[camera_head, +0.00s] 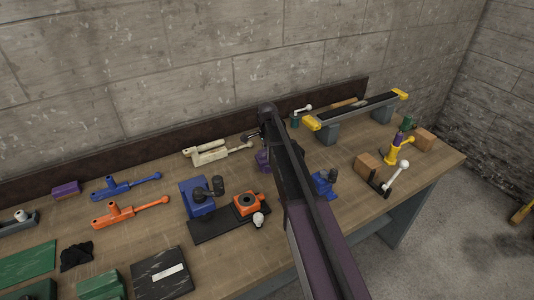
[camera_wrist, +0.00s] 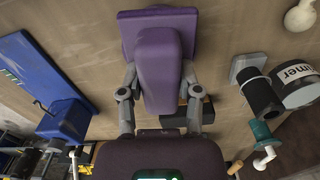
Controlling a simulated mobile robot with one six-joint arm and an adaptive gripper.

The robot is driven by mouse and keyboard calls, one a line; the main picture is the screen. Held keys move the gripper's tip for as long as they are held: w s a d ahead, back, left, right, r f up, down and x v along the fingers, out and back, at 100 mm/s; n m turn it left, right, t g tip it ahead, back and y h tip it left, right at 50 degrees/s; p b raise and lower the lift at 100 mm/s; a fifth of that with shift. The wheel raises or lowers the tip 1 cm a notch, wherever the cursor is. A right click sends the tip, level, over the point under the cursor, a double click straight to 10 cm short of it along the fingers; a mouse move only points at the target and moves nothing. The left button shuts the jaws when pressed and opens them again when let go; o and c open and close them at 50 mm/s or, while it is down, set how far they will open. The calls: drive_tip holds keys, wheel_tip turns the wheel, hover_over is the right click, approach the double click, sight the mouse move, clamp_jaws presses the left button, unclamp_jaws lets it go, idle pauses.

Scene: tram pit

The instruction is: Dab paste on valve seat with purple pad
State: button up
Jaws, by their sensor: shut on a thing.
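My gripper (camera_wrist: 160,97) is shut on the purple pad (camera_wrist: 162,70), a block with a wider flat purple end, with one grey finger on either side of it. The wooden bench top shows behind the pad in the wrist view. In the head view my arm covers much of the gripper, and a purple piece (camera_head: 262,160) shows just left of the arm, above the bench. An orange block with a dark round opening (camera_head: 247,203), possibly the valve seat, sits on a black plate (camera_head: 215,226). I cannot make out the paste for certain.
A blue block with a dark knob (camera_head: 197,197) stands beside the orange block. Blue (camera_head: 125,186) and orange (camera_head: 130,212) handled tools lie to the left. A yellow-ended rail (camera_head: 355,110) stands at the back right. A wooden block (camera_head: 368,164) and white-knobbed lever (camera_head: 398,175) stand at the right.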

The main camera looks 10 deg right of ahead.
drive_tip(key=shift+s+f+b, duration=0.1)
drive_tip(key=shift+f+b, duration=0.2)
drive_tip(key=shift+f, duration=0.05)
idle(1.7)
drive_tip(key=shift+r, duration=0.15)
drive_tip(key=shift+r+p, duration=3.4)
drive_tip(key=shift+p, duration=0.15)
wheel_tip(320, 180, up, 6)
drive_tip(key=p, duration=0.5)
drive_tip(key=shift+f+p, duration=0.2)
drive_tip(key=shift+p, duration=0.1)
